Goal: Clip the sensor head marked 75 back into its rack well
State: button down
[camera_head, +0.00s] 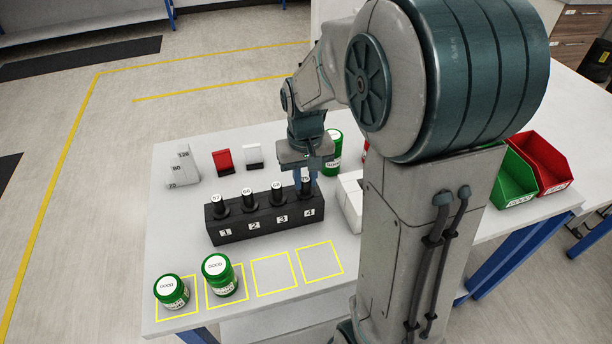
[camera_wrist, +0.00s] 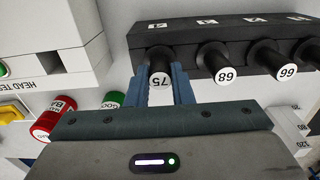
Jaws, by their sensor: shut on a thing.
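A black rack (camera_head: 240,229) with wells numbered 1 to 4 stands on the table; it also shows in the wrist view (camera_wrist: 190,35). The sensor head marked 75 (camera_wrist: 159,80), black with a white top label, is upright at well 4, the end well. Its label is level in line with the neighbouring heads, but its base joint is hard to see. My gripper (camera_head: 306,181) comes down from above with blue fingers closed on both sides of this head. Heads marked 68 (camera_wrist: 227,74) and 66 (camera_wrist: 287,69) stand in the wells beside it, with one more at well 1 (camera_head: 216,199).
Two green jars (camera_head: 219,275) stand in yellow squares in front of the rack; two squares are empty. Another green jar (camera_head: 332,160) is behind my gripper. A white head tester (camera_wrist: 45,45) is close beside well 4. A grey stepped block (camera_head: 184,170) stands at the left.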

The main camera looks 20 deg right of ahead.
jog(key=c, duration=1.2)
grip_release()
jog(key=shift+r, duration=0.1)
notch_tip(320, 180, up, 14)
jog(key=shift+f, duration=0.15)
jog(key=s+f+t, duration=0.1)
jog(key=s+f, duration=0.1)
jog(key=s, duration=0.2)
jog(key=s+f+t, duration=0.1)
jog(key=s+f, duration=0.1)
jog(key=s, duration=0.3)
jog(key=s+f+t, duration=0.1)
jog(key=s+f, duration=0.2)
jog(key=s, duration=0.2)
jog(key=shift+s, duration=0.25)
jog(key=shift+d, duration=0.1)
jog(key=shift+c, duration=1)
